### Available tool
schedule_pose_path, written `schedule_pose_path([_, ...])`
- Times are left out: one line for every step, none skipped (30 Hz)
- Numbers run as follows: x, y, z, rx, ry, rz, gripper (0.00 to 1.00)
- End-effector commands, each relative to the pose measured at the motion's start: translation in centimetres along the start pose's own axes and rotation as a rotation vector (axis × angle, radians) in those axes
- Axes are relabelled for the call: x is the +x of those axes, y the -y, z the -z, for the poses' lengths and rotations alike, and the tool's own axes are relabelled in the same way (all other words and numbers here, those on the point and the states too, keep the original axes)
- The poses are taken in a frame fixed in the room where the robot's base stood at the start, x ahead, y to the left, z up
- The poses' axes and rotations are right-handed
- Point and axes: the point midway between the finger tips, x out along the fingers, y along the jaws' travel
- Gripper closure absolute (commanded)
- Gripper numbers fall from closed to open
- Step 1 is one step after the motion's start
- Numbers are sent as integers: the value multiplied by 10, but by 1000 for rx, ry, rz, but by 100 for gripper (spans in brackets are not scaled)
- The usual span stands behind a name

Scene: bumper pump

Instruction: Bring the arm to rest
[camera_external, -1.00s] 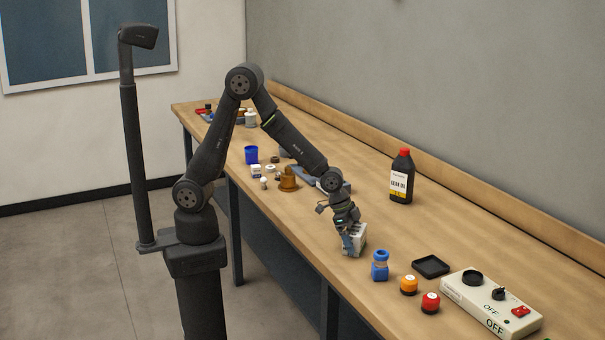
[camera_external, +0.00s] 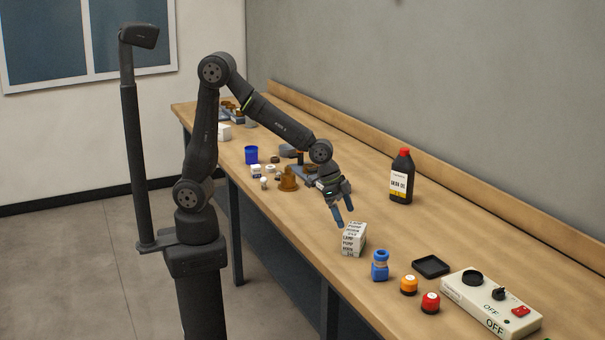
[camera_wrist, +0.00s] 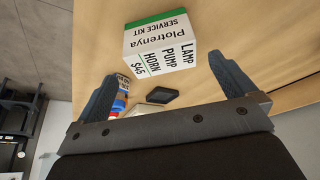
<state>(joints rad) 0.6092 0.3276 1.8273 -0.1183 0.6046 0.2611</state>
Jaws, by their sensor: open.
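My gripper (camera_external: 343,209) is open and empty in the external view, raised above the bench and to the upper left of a white printed box. In the wrist view my gripper (camera_wrist: 165,95) shows its two fingers spread apart with nothing between them. The white box (camera_external: 353,240) stands on the bench, apart from the fingers. In the wrist view the box (camera_wrist: 160,45) has a green stripe and the words "Plotrenya service kit" with "lamp, pump, horn"; it lies beyond the fingertips.
To the right on the bench (camera_external: 480,250) are a blue bottle (camera_external: 380,266), an orange button (camera_external: 409,285), a red button (camera_external: 430,303), a black tray (camera_external: 431,266) and a control box (camera_external: 491,304). A dark bottle (camera_external: 401,178) stands behind. Small parts and a blue cup (camera_external: 251,155) lie left.

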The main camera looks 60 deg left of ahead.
Motion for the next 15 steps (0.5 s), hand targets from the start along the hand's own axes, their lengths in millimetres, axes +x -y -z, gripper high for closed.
schedule_pose_path([9,0,0,0,2,-1,0])
schedule_pose_path([14,0,0,0,2,-1,0])
schedule_pose_path([20,0,0,-1,2,-1,0])
schedule_pose_path([25,0,0,-1,1,-1,0])
schedule_pose_path([29,0,0,-1,2,-1,0])
schedule_pose_path([35,0,0,-1,1,-1,0])
schedule_pose_path([40,0,0,-1,1,0,0])
schedule_pose_path([44,0,0,-1,1,-1,0])
schedule_pose_path([51,0,0,0,2,-1,0])
schedule_pose_path([55,0,0,0,1,0,0])
schedule_pose_path([60,0,0,0,1,0,0])
schedule_pose_path([66,0,0,0,2,0,0])
schedule_pose_path([70,0,0,1,1,0,0])
schedule_pose_path([74,0,0,1,0,0,0])
schedule_pose_path([81,0,0,1,1,0,0])
